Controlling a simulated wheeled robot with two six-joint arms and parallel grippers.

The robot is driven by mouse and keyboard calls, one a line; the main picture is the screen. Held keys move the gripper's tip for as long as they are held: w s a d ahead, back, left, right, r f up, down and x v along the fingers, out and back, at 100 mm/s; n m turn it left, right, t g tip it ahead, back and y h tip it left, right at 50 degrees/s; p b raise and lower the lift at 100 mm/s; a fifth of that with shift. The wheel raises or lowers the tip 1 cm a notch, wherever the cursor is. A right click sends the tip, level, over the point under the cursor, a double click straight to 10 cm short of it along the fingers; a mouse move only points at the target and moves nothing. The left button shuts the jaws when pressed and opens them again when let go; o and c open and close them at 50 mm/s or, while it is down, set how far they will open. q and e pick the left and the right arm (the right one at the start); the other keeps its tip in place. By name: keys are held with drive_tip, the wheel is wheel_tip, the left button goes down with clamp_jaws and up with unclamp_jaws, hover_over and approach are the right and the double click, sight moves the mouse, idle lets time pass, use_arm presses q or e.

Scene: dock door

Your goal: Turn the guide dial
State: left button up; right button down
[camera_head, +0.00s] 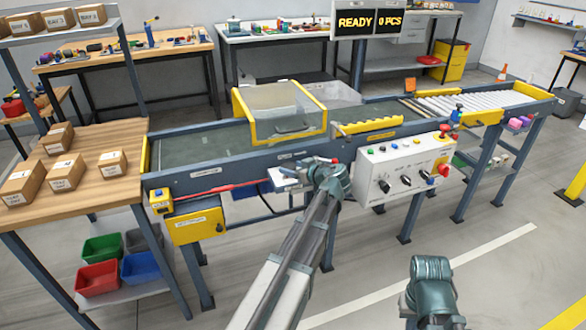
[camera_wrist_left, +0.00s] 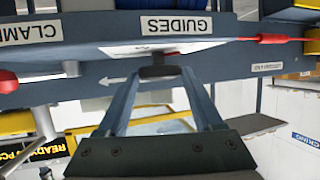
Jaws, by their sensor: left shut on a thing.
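The guide dial (camera_wrist_left: 158,72) is a small dark knob under the "GUIDES" label (camera_wrist_left: 176,24), which reads upside down in the left wrist view. My left gripper (camera_wrist_left: 158,77) is shut on the dial, its two fingers converging on it. In the head view my left gripper (camera_head: 314,172) is at the conveyor's front rail, left of the white control box, and its wrist hides the dial. My right gripper is not in view; only a teal part of my right arm shows at the lower right.
The conveyor (camera_head: 210,148) has a clear hood (camera_head: 283,112) with a yellow frame. The control box (camera_head: 403,168) with knobs and buttons stands close right of my left wrist. A red bar (camera_head: 215,191) runs along the rail to the left. Floor in front is free.

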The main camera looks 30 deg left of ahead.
use_arm(q)
drive_tip(key=o, duration=1.4)
drive_tip(key=shift+f, duration=0.1)
drive_tip(key=shift+c, duration=0.2)
drive_tip(key=shift+d, duration=0.1)
drive_tip(key=p+v, duration=0.5)
drive_tip(key=v, duration=0.8)
drive_tip(key=shift+s+d+r, duration=0.2)
drive_tip(key=shift+r, duration=0.05)
drive_tip(key=s+d+f+m+g+h, duration=0.3)
drive_tip(key=s+d+f+m+h, duration=0.4)
drive_tip(key=s+d, duration=0.45)
drive_tip(key=s+d+f+m+g+h, duration=0.35)
drive_tip(key=s+d+f+m, duration=0.25)
drive_tip(key=s+d+m, duration=0.5)
wheel_tip(320, 180, up, 16)
drive_tip(key=d+n+p, duration=0.1)
drive_tip(key=p, duration=1.5)
drive_tip(key=shift+w+h+p, duration=0.35)
drive_tip(key=shift+w, duration=0.05)
